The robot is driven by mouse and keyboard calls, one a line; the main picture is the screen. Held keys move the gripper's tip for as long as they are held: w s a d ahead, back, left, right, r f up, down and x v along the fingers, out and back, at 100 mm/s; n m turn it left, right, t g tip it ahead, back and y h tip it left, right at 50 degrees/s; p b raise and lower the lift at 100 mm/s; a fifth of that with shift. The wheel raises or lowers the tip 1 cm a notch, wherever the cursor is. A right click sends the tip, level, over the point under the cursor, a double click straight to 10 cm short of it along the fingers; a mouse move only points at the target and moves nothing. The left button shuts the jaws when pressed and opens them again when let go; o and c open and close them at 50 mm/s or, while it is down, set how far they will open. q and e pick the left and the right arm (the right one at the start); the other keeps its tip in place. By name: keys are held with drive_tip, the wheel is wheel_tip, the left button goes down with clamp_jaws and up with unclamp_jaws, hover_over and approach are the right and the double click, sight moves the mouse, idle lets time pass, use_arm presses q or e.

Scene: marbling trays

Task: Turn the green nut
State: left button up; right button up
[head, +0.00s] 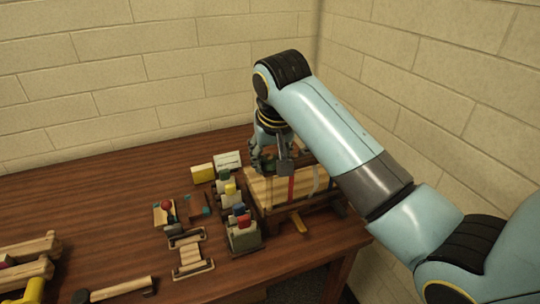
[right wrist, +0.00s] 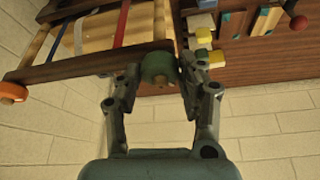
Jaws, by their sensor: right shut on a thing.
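The green nut (right wrist: 157,68) is at one corner of a wooden frame (right wrist: 90,73) in the right wrist view. My right gripper (right wrist: 161,72) has a finger on each side of it and is shut on it. In the head view my right gripper (head: 270,158) is at the far end of the same frame (head: 283,207), and it hides the nut there. A pale board with a red strap and other coloured straps lies within the frame. My left gripper is not in view.
An orange nut (right wrist: 13,92) is on the frame's other corner. Left of the frame stands a row of small blocks, with a yellow block (head: 203,173) and a white card (head: 228,160) behind. A mallet-like tool (head: 122,289) lies front left. The table's back left is clear.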

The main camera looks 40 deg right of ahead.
drive_tip(key=o, duration=1.1)
drive_tip(key=shift+o, duration=0.2)
drive_tip(key=v, duration=1.2)
drive_tip(key=shift+o, duration=0.2)
